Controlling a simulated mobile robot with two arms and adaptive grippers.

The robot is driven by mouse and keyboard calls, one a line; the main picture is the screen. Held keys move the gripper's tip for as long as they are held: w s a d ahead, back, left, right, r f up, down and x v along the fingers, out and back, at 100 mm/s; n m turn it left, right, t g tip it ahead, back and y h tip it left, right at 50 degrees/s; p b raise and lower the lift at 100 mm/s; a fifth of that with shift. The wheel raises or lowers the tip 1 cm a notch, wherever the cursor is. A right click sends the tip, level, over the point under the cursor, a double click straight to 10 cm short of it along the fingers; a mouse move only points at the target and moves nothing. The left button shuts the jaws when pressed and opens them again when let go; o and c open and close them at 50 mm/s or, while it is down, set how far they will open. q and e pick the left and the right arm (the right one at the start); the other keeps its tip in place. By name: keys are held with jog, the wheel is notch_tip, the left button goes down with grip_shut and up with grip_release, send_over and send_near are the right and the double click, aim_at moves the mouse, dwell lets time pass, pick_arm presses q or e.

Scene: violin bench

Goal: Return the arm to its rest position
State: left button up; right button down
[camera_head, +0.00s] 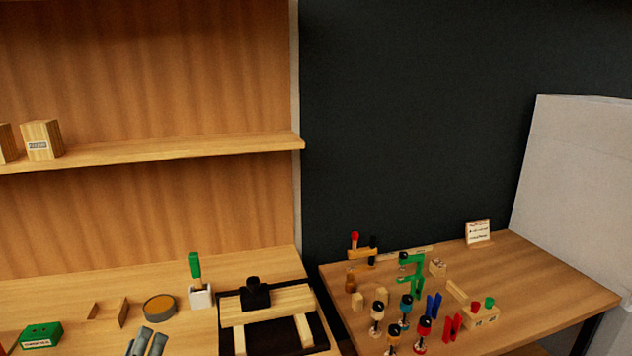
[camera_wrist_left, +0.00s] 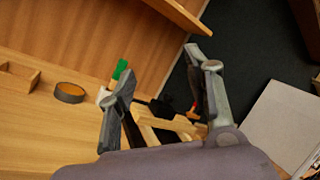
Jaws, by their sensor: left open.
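My left gripper (camera_head: 148,342) shows at the bottom edge of the head view, its two grey fingers over the left bench. In the left wrist view, the left gripper (camera_wrist_left: 160,80) is open, with a wide gap between its fingers and nothing held. Beyond the fingers, the black and wooden fixture (camera_wrist_left: 160,112) shows partly hidden. The same fixture (camera_head: 265,312) lies to the right of the gripper in the head view. My right gripper is in neither view.
The left bench holds a green-handled tool in a white holder (camera_head: 200,296), a round tin (camera_head: 159,307), a wooden tray (camera_head: 108,313) and a green box (camera_head: 41,335). A shelf (camera_head: 180,149) is above. The right table (camera_head: 560,288) carries clamps and several small tools.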

pick_arm(q)
jog(key=s+a+f+n+g+y, duration=0.2)
jog(key=a+f+n+g+y, duration=0.15)
jog(key=f+n, duration=0.45)
jog(key=s+a+f+n+g+y, duration=0.3)
jog(key=f+n+g+y, duration=0.15)
jog(key=n, duration=0.85)
jog(key=s+d+f+n+g+h, duration=0.5)
jog(key=s+d+f+g+h, duration=0.4)
jog(key=s+d+f, duration=0.55)
notch_tip(320, 180, down, 26)
jog(key=s+a+g+y, duration=0.1)
jog(key=s+g, duration=0.1)
jog(key=g, duration=0.1)
jog(key=s+a+f, duration=0.3)
jog(key=s+f, duration=1.2)
jog(key=s, duration=0.1)
jog(key=shift+s+f+m+g, duration=0.25)
jog(key=shift+f+m+g, duration=0.15)
